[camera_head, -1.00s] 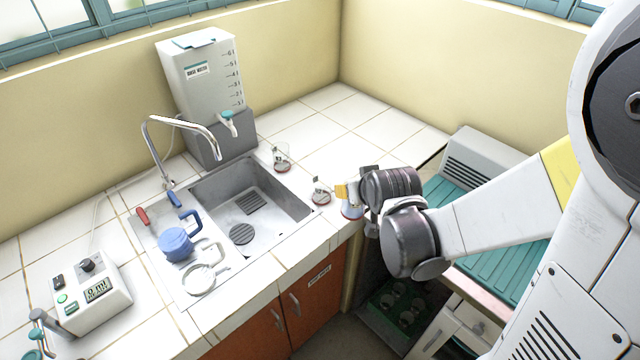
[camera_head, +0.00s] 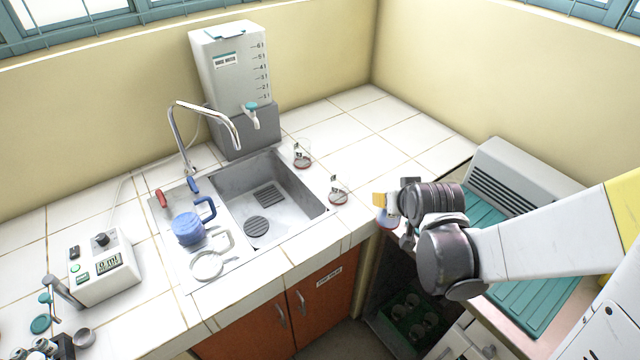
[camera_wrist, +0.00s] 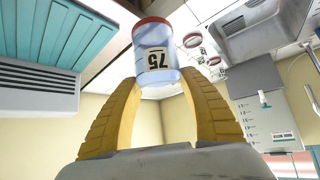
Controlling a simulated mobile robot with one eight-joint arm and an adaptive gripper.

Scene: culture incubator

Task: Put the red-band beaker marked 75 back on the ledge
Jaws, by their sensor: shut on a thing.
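The beaker marked 75 (camera_wrist: 156,60) is clear bluish with a red band, and it is between the yellow fingers of my gripper (camera_wrist: 160,88) in the wrist view. Its label reads upside down there, with the band at the top of the picture. My gripper is shut on it. In the head view my gripper (camera_head: 385,208) holds the beaker (camera_head: 387,219) just right of the white tiled counter's front corner; the wrist partly hides it. I cannot tell which surface is the ledge.
Two other red-based beakers stand on the counter right of the sink (camera_head: 318,207), one at the back (camera_head: 302,157) and one nearer (camera_head: 338,193). A water tank (camera_head: 232,75) stands behind. Bare tiles (camera_head: 385,135) lie at the back right. A teal ribbed surface (camera_head: 525,300) is at right.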

